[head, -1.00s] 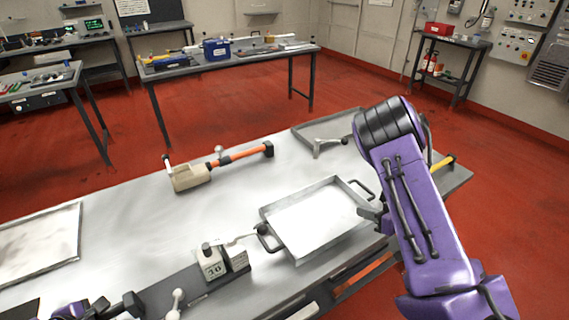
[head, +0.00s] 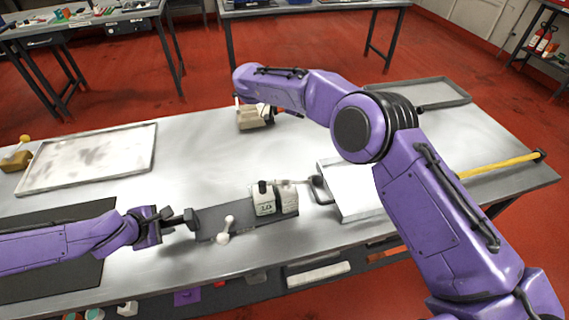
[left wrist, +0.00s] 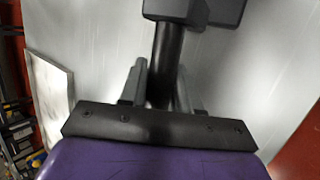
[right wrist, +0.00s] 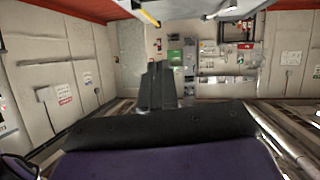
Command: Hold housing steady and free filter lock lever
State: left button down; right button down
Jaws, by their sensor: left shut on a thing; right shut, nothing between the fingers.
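A cream block with a dark cap and printed number (head: 263,198) stands upright on a dark strip, beside a second cream block (head: 288,198). I cannot tell which is the housing. A pale lever with a round end (head: 225,230) rises from the strip, left of them. My left gripper (head: 155,226) is left of the lever, apart from the blocks. In the left wrist view its fingers (left wrist: 158,92) are shut on a black bar with a blocky head (left wrist: 195,10). My right gripper (right wrist: 157,85) is shut and empty in the right wrist view; the head view hides it behind my arm.
A beige tool (head: 252,117) lies behind my right arm. A metal tray with dark handle (head: 345,208) is right of the blocks, partly covered by my arm. A flat tray (head: 60,186) is at left, a yellow bar (head: 500,164) at right. The table's middle-left is clear.

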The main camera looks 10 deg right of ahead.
aim_at(295, 182)
pick_arm(q)
jog(key=shift+s+a+f, duration=0.1)
jog(key=shift+f, duration=0.15)
pick_arm(e)
jog(key=s+a+f+n+g+y, duration=0.1)
jog(key=a+n+y, duration=0.1)
jog(key=a+y, duration=0.3)
jog(key=s+a+f+n+y, duration=0.1)
jog(key=s+a+n+y, duration=0.1)
jog(key=a, duration=0.6)
jog(key=s+d+f, duration=0.6)
jog(key=f, duration=0.2)
jog(key=shift+d+f, duration=0.2)
